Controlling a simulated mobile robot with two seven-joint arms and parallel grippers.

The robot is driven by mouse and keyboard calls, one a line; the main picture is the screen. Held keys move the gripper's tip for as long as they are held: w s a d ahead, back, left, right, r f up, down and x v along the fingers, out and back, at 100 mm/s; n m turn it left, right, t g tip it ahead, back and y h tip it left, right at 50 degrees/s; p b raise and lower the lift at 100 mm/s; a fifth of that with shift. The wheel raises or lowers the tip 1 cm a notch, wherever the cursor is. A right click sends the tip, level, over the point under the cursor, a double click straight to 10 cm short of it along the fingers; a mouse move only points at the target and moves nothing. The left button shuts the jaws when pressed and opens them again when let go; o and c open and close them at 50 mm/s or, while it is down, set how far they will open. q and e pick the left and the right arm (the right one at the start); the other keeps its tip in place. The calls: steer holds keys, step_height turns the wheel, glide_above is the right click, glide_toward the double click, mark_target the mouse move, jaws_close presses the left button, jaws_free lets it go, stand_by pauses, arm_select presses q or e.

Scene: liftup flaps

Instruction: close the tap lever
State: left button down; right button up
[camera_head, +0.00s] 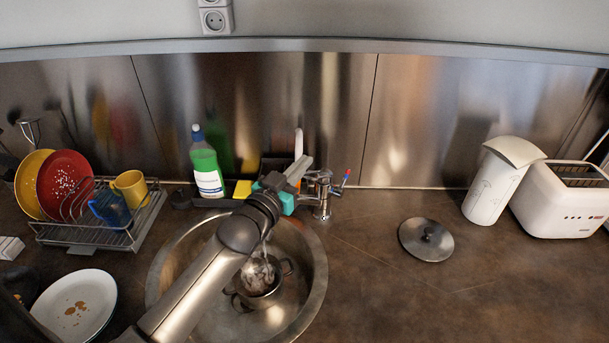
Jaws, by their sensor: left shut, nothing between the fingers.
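The chrome tap (321,195) stands behind the right rim of the round sink (316,268). Its lever (344,179), with red and blue marks, sticks out to the right and up from the tap. A stream of water falls into a small pot (261,279) in the sink. My left arm comes in from the lower left across the sink and hides part of it and the spout. My left gripper (300,171) is shut and empty, just left of the tap body; I cannot tell if they touch. My right gripper is out of view.
A green soap bottle (206,170) and a yellow sponge (243,189) stand behind the sink. A dish rack (95,233) is at left, with a white plate (76,306) in front.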

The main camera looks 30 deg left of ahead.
arm_select(q)
steer(key=w, duration=0.2)
steer(key=shift+w, duration=0.35)
steer(key=f, duration=0.2)
steer(key=s+f, duration=0.1)
steer(key=f, duration=0.1)
steer(key=shift+s, duration=0.2)
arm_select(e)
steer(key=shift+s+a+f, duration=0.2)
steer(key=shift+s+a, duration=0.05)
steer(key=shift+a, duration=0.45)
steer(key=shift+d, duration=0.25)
arm_select(q)
steer(key=s+f+t+b, duration=0.1)
steer(key=b, duration=0.2)
steer(key=f+t+b, duration=0.1)
steer(key=b, duration=0.3)
steer(key=shift+s+f+t, duration=0.35)
steer(key=shift+f+t, duration=0.05)
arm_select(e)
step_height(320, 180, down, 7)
arm_select(q)
steer(key=shift+r, duration=0.15)
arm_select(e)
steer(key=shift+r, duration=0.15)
